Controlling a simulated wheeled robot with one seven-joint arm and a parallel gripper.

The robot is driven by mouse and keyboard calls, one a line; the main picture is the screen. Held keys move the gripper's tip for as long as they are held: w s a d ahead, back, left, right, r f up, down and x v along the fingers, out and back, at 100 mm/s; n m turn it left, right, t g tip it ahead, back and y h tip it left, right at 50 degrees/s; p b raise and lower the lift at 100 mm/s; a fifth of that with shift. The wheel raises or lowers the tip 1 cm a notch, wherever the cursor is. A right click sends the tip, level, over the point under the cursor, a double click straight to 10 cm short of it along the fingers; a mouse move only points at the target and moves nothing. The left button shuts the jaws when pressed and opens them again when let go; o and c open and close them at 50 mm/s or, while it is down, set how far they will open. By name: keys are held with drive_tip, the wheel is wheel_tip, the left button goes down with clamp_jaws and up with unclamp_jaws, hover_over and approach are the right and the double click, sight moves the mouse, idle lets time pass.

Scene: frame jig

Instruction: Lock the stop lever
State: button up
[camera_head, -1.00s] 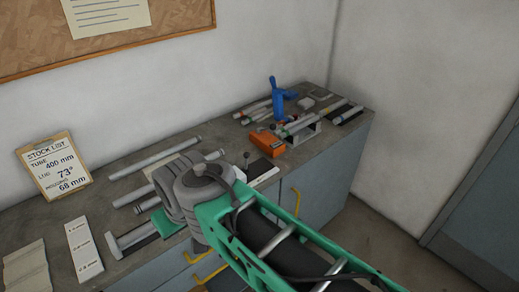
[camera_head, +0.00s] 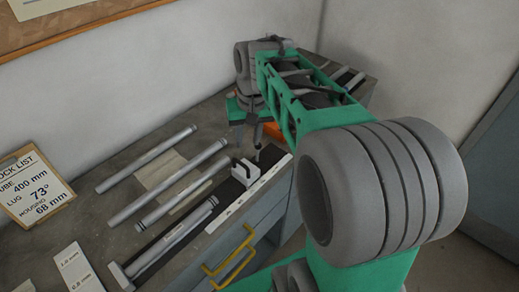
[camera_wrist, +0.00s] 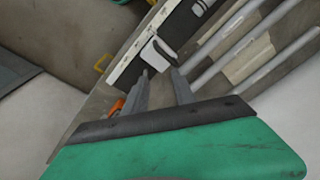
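A pale grey stop (camera_head: 243,172) with an upright part sits at the far end of a black jig rail beside a white scale strip (camera_head: 250,195). I cannot clearly make out its lever or whether it is locked. In the wrist view the stop (camera_wrist: 157,52) is just beyond the fingertips. My gripper (camera_head: 248,143) points down above the bench, just behind the stop in the head view. Its two fingers show apart in the wrist view (camera_wrist: 161,72), with nothing between them. A grey tube (camera_head: 178,235) lies along the rail's near end.
Several loose grey tubes (camera_head: 148,160) lie on the bench left of the rail. An orange object (camera_head: 273,130) is partly hidden behind my arm. Yellow drawer handles (camera_head: 230,259) stick out at the bench front. A stock list clipboard (camera_head: 32,186) stands at left.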

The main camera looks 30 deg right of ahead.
drive_tip(key=m+g, duration=0.1)
hover_over(258, 150)
drive_tip(key=d, duration=0.1)
wheel_tip(258, 150, down, 4)
drive_tip(key=shift+w+r+y, duration=0.1)
drive_tip(key=shift+y, duration=0.2)
drive_tip(key=f, duration=0.4)
drive_tip(key=f+p, duration=0.1)
drive_tip(key=f, duration=0.2)
drive_tip(key=shift+w+a+f, duration=0.1)
drive_tip(key=shift+a, duration=0.3)
drive_tip(key=shift+c, duration=0.2)
clamp_jaws()
